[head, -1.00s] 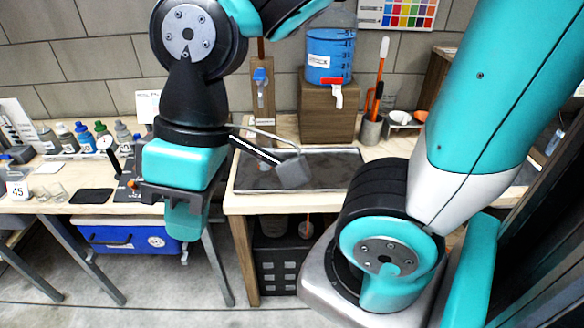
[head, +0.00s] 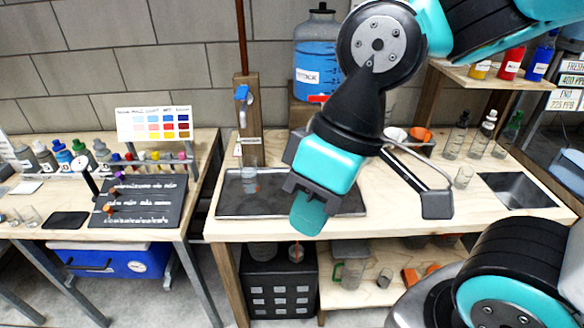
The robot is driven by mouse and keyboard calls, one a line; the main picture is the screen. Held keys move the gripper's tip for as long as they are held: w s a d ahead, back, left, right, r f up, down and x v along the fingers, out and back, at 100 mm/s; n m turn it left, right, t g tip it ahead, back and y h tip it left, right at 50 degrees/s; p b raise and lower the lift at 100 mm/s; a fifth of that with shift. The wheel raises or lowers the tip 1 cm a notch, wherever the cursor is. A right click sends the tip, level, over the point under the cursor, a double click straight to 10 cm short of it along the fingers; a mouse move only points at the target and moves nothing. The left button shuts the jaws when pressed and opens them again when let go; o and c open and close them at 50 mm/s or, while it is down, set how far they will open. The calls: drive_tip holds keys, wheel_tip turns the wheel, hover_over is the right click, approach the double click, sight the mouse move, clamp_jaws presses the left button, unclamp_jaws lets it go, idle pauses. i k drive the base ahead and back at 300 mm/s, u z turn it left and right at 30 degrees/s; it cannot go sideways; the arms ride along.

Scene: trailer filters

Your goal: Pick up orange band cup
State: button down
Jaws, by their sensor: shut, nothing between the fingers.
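My gripper (head: 308,214) is shut and empty, pointing down in front of the worktable's front edge, near the dark tray. I cannot make out a cup with a clear orange band. A small clear cup (head: 250,181) stands on the tray (head: 228,200) under the blue tap, left of my gripper. An orange bowl-like cup (head: 420,134) sits beside a white one (head: 396,135) behind my arm. Several clear vessels, one of them a small clear cup (head: 463,177), stand on the right of the table; their bands are too small to tell.
A large blue jug (head: 318,75) stands on a wooden box behind the tray. A bottle shelf (head: 470,76) rises at the back right. A black crate (head: 275,280) and a lower shelf (head: 350,295) lie under the table.

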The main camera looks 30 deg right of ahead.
sight(247, 162)
drive_tip(key=z, duration=0.05)
drive_tip(key=i, duration=0.95)
drive_tip(key=k, duration=0.45)
drive_tip(key=u, duration=0.95)
drive_tip(key=k, duration=0.8)
drive_tip(key=z, duration=1.55)
drive_tip(key=i, duration=0.7)
drive_tip(key=z, duration=0.05)
